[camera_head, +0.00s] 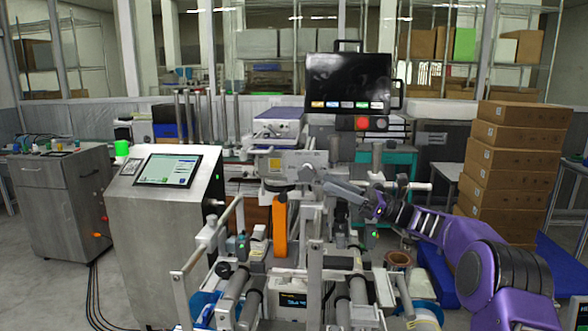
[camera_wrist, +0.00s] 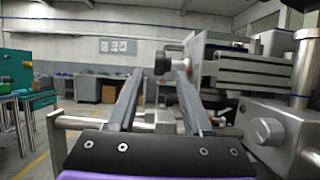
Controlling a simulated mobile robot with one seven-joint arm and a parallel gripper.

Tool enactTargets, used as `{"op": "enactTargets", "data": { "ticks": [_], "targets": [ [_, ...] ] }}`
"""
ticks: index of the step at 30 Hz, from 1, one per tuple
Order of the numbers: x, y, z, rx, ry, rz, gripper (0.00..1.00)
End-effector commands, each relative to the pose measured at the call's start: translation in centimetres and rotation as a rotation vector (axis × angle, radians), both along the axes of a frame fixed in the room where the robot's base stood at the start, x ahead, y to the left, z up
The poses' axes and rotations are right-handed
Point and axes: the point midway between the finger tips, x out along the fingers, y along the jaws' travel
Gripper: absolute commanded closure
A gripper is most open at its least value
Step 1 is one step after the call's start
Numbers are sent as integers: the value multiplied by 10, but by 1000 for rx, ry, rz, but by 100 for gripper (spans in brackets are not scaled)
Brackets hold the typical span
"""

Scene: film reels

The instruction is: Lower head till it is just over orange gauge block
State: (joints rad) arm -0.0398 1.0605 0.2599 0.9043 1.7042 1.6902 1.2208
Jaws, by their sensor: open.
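The orange gauge block (camera_head: 280,232) stands upright in the middle of the machine in the head view. The grey head (camera_head: 292,163) sits above it, its dark underside close over the block's top; the exact gap is hard to tell. My gripper (camera_head: 328,184) is at the right side of the head. In the wrist view my gripper (camera_wrist: 160,74) is open, and a dark round knob (camera_wrist: 162,64) shows between and just beyond its fingertips. I cannot tell whether the fingers touch the knob. The grey head assembly (camera_wrist: 240,68) fills the right there.
Rollers and rails (camera_head: 235,290) of the machine crowd the space below. A control cabinet with a screen (camera_head: 167,170) stands at left. A black monitor (camera_head: 348,80) hangs behind the head. Stacked cardboard boxes (camera_head: 515,160) stand at right.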

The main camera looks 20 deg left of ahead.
Motion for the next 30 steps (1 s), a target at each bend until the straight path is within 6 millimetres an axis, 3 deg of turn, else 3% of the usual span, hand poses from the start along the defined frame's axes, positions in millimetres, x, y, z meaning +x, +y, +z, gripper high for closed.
{"op": "enactTargets", "data": {
  "ticks": [9,15,28,30],
  "targets": [
    [-16,63,26,0,-2,2,49],
    [-21,87,37,0,-3,1,49],
    [-23,95,41,0,-1,0,49],
    [-23,95,41,0,-1,0,62]
  ]
}}
